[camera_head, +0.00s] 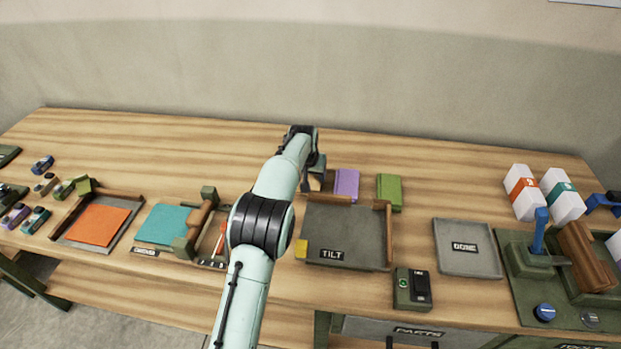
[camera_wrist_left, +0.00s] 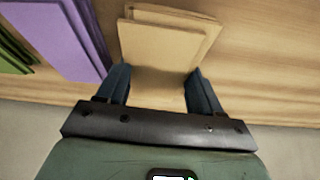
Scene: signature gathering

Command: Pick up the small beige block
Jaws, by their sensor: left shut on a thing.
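The small beige block (camera_wrist_left: 165,45) shows in the left wrist view between my two dark blue fingers. My left gripper (camera_wrist_left: 158,88) is shut on it, one finger on each side. In the head view a small part of the beige block (camera_head: 315,184) shows below my left gripper (camera_head: 317,168), at the back of the table; my arm partly hides it. I cannot tell whether the block touches the table. My right gripper is not in view.
A purple block (camera_head: 346,184) and a green block (camera_head: 389,191) stand just right of the beige one. The TILT tray (camera_head: 343,265) lies in front. A grey DONE tray (camera_head: 467,250) and white boxes (camera_head: 562,196) are further right. The back table strip is clear.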

